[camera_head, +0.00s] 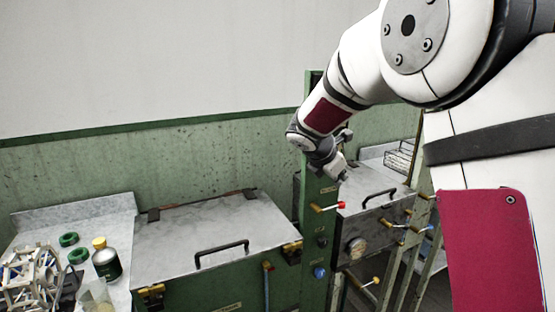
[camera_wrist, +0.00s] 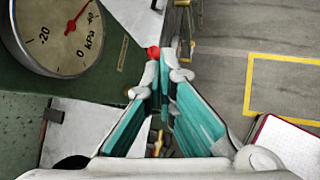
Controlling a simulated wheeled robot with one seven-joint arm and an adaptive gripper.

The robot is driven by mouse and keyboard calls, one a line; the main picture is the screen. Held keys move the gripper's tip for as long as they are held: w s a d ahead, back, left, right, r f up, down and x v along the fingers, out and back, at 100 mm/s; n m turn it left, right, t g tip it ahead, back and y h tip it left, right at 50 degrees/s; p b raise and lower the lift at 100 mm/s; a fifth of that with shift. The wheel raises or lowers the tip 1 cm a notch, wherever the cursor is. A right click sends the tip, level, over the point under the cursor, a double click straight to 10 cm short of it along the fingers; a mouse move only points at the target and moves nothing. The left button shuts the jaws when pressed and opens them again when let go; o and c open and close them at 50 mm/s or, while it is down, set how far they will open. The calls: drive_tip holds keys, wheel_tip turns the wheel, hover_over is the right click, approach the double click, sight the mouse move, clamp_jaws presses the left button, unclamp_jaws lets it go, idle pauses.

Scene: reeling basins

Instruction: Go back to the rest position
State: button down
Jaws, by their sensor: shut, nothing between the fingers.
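My gripper (camera_head: 338,168) is raised on my arm, in front of the green post (camera_head: 318,243) between the two lidded basins in the head view. In the wrist view its teal-padded fingers (camera_wrist: 163,68) come together towards their tips, with nothing seen held between them. A red valve knob (camera_head: 341,205) on the post is below the gripper in the head view. The red knob also shows just beyond the fingertips in the wrist view (camera_wrist: 153,52); whether it touches them cannot be told.
A large basin with a closed grey lid (camera_head: 213,236) stands left of the post, a smaller basin (camera_head: 375,190) right. A pressure gauge (camera_wrist: 62,28) fills the wrist view's upper left. Bare floor (camera_wrist: 260,30) shows right.

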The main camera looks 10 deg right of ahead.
drive_tip(key=s+r+m+y, duration=0.1)
drive_tip(key=s+r+m, duration=0.1)
drive_tip(key=s+m, duration=0.35)
drive_tip(key=s+r+m+g+y, duration=0.1)
drive_tip(key=s+r+m, duration=0.15)
drive_tip(key=s, duration=0.55)
drive_tip(key=s+r+m+y, duration=0.1)
drive_tip(key=s+r+m, duration=0.2)
drive_tip(key=s, duration=0.3)
drive_tip(key=s+a+f+m+y, duration=0.1)
drive_tip(key=s+a+m, duration=0.1)
drive_tip(key=s+m, duration=0.3)
drive_tip(key=s+a+f+m+y, duration=0.1)
drive_tip(key=s+m, duration=0.5)
drive_tip(key=s, duration=0.8)
drive_tip(key=a+y, duration=0.1)
drive_tip(key=a, duration=0.1)
drive_tip(key=shift+s+a+f, duration=0.25)
drive_tip(key=shift+a, duration=0.1)
